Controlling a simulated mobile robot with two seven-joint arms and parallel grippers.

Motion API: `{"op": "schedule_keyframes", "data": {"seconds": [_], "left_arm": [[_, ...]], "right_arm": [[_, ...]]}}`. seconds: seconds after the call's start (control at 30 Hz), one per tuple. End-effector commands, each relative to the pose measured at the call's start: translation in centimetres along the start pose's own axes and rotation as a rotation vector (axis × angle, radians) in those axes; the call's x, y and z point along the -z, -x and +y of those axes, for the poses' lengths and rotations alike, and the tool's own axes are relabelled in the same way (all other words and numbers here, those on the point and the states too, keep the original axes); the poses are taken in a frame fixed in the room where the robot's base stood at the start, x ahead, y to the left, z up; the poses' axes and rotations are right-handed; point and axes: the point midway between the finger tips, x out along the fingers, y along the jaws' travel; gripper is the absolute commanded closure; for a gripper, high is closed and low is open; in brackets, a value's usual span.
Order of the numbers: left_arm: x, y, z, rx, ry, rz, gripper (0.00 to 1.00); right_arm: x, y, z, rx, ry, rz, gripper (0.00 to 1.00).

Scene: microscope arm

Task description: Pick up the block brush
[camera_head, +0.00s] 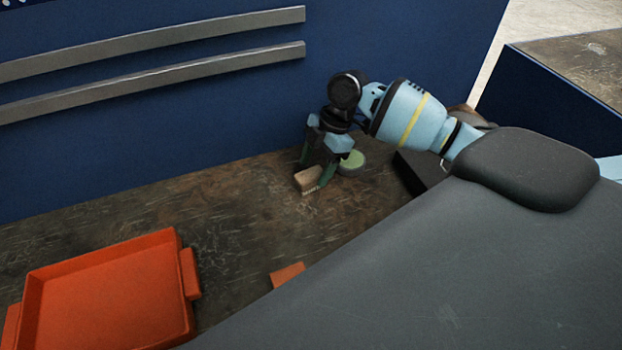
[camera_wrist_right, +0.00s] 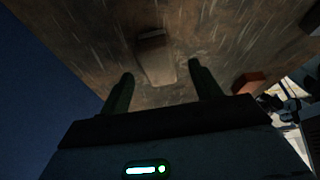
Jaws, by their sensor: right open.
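The block brush (camera_head: 308,179) is a small tan wooden block with pale bristles on the worn brown worktop, near the blue back wall. My right gripper (camera_head: 316,176) reaches down over it from the right, with dark green fingers. In the right wrist view the brush (camera_wrist_right: 155,58) lies ahead, roughly between the two spread fingertips of the right gripper (camera_wrist_right: 160,70). The gripper is open, and I see no grip on the brush. The left gripper is not in view.
A round green-topped object (camera_head: 351,160) stands just right of the gripper. An orange tray (camera_head: 108,290) lies at the lower left. A small orange piece (camera_head: 288,273) shows at the bottom, also in the right wrist view (camera_wrist_right: 248,82). The worktop (camera_head: 215,215) between is clear.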

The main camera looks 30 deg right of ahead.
Motion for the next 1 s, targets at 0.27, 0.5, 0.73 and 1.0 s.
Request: {"op": "schedule_keyframes", "data": {"seconds": [0.27,0.5,0.73,1.0], "left_arm": [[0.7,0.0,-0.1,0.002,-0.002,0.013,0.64],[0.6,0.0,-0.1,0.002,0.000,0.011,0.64],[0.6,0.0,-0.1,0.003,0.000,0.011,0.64],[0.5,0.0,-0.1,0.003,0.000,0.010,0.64]], "right_arm": [[0.1,-3.2,0.0,-0.001,0.002,0.001,0.36],[0.1,-3.4,0.0,0.000,0.001,0.000,0.36],[0.1,-3.4,0.0,-0.001,0.001,0.000,0.63],[0.1,-3.4,0.0,-0.001,0.001,0.000,0.85]]}}
